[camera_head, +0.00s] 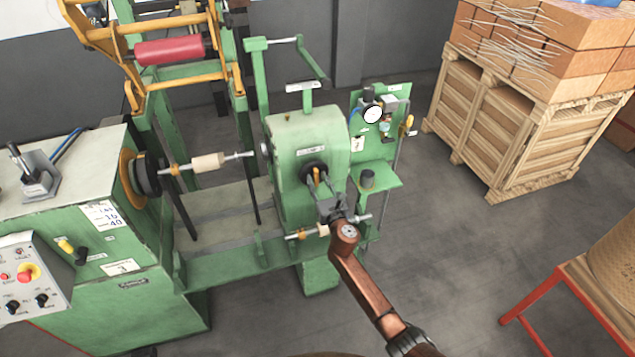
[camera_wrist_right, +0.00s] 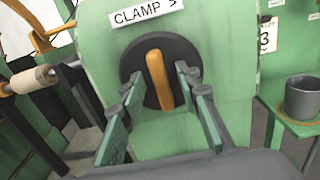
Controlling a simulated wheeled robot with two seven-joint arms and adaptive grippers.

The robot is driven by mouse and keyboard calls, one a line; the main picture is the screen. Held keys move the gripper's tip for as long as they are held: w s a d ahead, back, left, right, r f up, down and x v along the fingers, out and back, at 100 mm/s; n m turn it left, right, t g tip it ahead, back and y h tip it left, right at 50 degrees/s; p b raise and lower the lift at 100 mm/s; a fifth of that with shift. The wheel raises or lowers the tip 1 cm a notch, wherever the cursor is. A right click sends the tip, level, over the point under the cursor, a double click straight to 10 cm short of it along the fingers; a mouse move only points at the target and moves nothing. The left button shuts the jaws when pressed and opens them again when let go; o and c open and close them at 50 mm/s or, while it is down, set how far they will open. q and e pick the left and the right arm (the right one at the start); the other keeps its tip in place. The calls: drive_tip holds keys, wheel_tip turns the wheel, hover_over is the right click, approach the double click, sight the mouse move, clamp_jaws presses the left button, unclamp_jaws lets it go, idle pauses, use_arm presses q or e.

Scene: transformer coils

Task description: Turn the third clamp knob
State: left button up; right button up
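The clamp knob is a black disc with an orange bar handle (camera_wrist_right: 159,80), on the front of the green tailstock housing (camera_head: 308,135). In the right wrist view a label reading CLAMP (camera_wrist_right: 143,13) sits above it, and the bar stands nearly upright, leaning slightly. In the head view the knob (camera_head: 314,174) is partly covered by my right gripper. My right gripper (camera_wrist_right: 163,107) is open, its two fingers on either side of the bar with gaps between. Whether the fingertips touch the disc cannot be told. My left gripper is not in view.
A small shelf with a grey cup (camera_wrist_right: 302,97) is right of the housing. A gauge panel (camera_head: 378,120) stands behind it. A spindle with a wooden core (camera_head: 208,163) lies to the left.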

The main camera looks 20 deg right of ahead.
drive_tip(key=shift+c, duration=0.2)
clamp_jaws()
